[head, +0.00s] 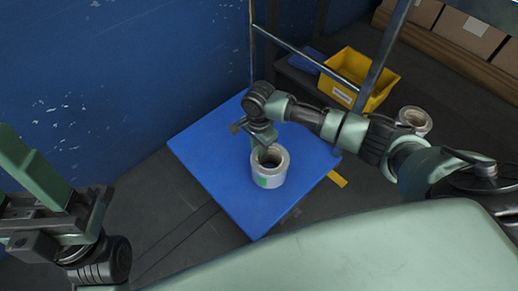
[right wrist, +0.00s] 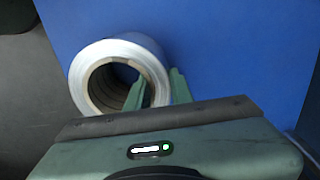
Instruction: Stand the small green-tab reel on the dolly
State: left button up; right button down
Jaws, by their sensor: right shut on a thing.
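The small reel (head: 270,175) is white-grey with a green tab on its side and its bore facing up. It is over the blue dolly (head: 215,165); I cannot tell for sure whether its base touches the deck. My right gripper (head: 264,150) is shut on the reel's wall. In the right wrist view, the fingers of the right gripper (right wrist: 160,92) straddle the wall of the reel (right wrist: 88,75), one inside the bore, one outside. My left gripper (head: 50,225) is at the lower left, away from the dolly; its jaw opening is unclear.
Another reel (head: 414,118) stands at the right behind my right arm. A yellow bin (head: 352,75) sits beyond the dolly near metal posts. Cardboard boxes (head: 472,32) are at the upper right. A blue wall (head: 110,90) bounds the left. The deck around the reel is clear.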

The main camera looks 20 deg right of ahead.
jog(key=c, duration=1.2)
grip_release()
jog(key=shift+c, duration=0.2)
